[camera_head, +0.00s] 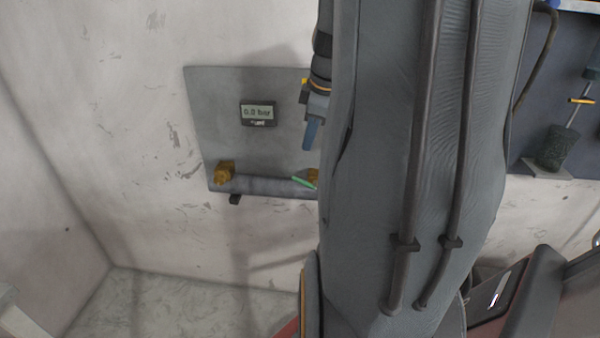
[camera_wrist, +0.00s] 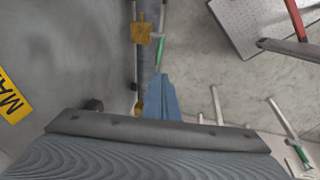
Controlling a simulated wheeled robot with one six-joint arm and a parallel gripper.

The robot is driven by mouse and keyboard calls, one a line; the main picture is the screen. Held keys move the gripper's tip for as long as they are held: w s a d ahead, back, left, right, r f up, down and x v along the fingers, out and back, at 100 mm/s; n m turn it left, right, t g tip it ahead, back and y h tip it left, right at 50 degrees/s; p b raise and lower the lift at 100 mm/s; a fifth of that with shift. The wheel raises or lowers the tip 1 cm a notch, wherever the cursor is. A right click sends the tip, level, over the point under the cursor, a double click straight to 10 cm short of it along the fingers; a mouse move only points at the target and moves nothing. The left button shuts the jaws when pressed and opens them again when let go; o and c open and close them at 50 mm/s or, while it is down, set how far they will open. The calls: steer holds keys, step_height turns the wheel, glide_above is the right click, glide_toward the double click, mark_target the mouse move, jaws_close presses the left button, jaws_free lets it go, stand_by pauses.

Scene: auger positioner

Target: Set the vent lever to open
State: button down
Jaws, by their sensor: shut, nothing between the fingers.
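The vent lever is probably the green-handled lever (camera_head: 304,183) at a brass valve (camera_head: 313,175) on the lower pipe of the grey panel; my arm hides part of this valve. In the wrist view the green lever (camera_wrist: 160,52) runs beside the brass valve body (camera_wrist: 143,33), just beyond the fingertips. My gripper (camera_head: 309,140) has blue fingers pointing down, above the lever in the head view. In the wrist view the blue fingers (camera_wrist: 163,88) are together and empty. Whether they touch the lever cannot be told. I see no lever position marking.
The grey panel (camera_head: 205,110) carries a display (camera_head: 257,113) reading about 0.0 bar and another brass fitting (camera_head: 224,172) at left. A second panel with a dark cylinder (camera_head: 555,150) is at right. A yellow sign (camera_wrist: 12,100) and a perforated plate (camera_wrist: 248,22) show in the wrist view.

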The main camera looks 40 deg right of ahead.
mark_target(298, 179)
steer(key=p+x, duration=0.2)
steer(key=x, duration=1.2)
steer(key=shift+d, duration=0.1)
